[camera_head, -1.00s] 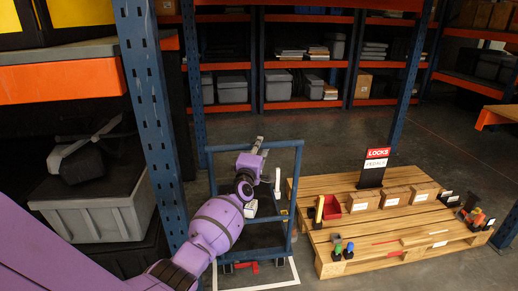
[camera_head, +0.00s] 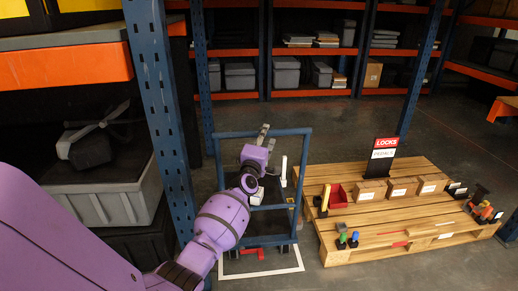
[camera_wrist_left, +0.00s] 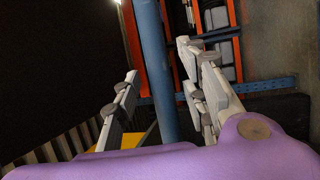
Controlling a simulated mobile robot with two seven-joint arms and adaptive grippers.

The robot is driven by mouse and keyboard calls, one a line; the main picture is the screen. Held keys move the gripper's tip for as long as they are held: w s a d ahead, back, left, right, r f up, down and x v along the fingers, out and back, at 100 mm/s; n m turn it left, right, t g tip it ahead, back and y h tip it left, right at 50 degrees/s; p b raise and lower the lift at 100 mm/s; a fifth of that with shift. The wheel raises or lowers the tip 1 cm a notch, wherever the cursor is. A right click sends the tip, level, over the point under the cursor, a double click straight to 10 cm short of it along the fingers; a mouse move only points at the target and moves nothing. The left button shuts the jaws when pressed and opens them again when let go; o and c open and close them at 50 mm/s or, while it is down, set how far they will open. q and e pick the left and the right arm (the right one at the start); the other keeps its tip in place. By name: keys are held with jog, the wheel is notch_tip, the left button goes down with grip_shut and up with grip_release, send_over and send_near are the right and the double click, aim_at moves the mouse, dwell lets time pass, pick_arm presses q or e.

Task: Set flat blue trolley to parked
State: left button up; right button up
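The flat blue trolley (camera_head: 306,160) stands upright left of the pallet, with a blue tube frame and a low deck. A red part (camera_head: 260,254) shows at its near lower edge. A white floor outline (camera_head: 262,274) shows in front of it and along its right side; the rest is hidden. My left gripper (camera_head: 263,132) is at the trolley's top bar, its fingers reaching past it. In the left wrist view its fingers (camera_wrist_left: 157,62) are apart, with a blue tube (camera_wrist_left: 152,35) between them; I cannot tell whether they touch it. My right gripper is not in view.
A blue rack post (camera_head: 163,110) stands close on the left, beside a grey bin (camera_head: 105,205). A wooden pallet (camera_head: 350,220) with small boxes, a red bin (camera_head: 337,196) and a LOCKS sign (camera_head: 385,147) is on the right. Shelves line the back; open floor lies before them.

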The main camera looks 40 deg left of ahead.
pick_arm(q)
jog(key=v, duration=0.9)
jog(key=shift+s, duration=0.3)
jog(key=shift+r, duration=0.1)
